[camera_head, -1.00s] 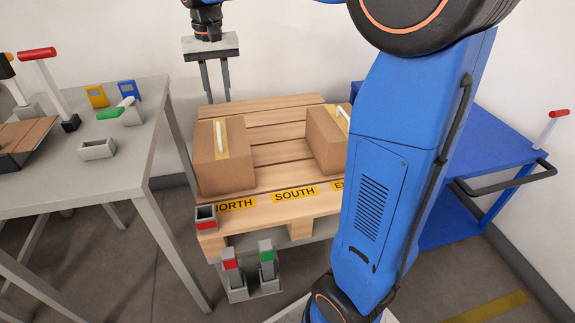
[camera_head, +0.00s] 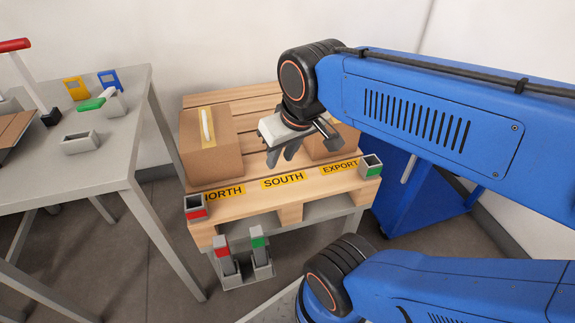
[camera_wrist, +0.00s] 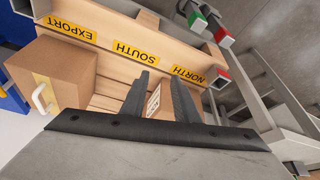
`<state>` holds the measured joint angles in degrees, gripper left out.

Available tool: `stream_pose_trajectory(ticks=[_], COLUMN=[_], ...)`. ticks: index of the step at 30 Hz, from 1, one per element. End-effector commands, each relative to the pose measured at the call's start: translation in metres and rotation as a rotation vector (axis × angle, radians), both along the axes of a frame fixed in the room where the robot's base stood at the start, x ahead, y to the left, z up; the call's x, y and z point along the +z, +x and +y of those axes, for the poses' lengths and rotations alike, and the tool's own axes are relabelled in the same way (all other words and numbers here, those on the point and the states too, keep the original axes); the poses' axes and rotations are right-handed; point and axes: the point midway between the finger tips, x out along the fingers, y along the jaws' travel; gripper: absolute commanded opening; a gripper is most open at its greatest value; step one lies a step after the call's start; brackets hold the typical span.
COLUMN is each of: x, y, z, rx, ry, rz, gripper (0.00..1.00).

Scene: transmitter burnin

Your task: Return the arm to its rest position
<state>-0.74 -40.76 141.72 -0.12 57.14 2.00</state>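My gripper (camera_head: 286,156) hangs over the middle of the wooden pallet (camera_head: 250,198) in the head view, with my blue arm folded in from the right. In the wrist view its two dark fingers (camera_wrist: 160,100) stand apart with nothing gripped between them. Beyond the fingers, a cardboard box (camera_wrist: 170,98) shows lower down on the pallet. In the head view that box (camera_head: 212,150) sits on the left, by the NORTH label. A second box (camera_head: 330,143) on the right is partly hidden behind my gripper and arm; it also shows in the wrist view (camera_wrist: 62,82).
A grey table (camera_head: 120,165) with small holders stands at the left. A blue cart (camera_head: 420,200) is behind my arm at the right. Red and green markers in a grey holder (camera_head: 243,270) are at the pallet's front. A red-marked cup (camera_head: 196,207) and a green-marked cup (camera_head: 371,166) sit on its edge.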

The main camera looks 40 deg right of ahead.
Motion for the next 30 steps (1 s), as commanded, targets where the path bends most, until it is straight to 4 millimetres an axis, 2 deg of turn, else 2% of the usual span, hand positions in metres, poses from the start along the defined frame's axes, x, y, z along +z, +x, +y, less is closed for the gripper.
stream_pose_trajectory(ticks=[3,7,30], x=[-0.013,-0.019,-0.019], y=[-0.015,-0.021,-0.021], z=[-0.002,-0.002,-0.002], rx=[0.014,0.021,0.022], ry=[-0.008,-0.012,-0.013], rz=[-0.021,-0.032,-0.032], gripper=[0.28,0.28,0.28])
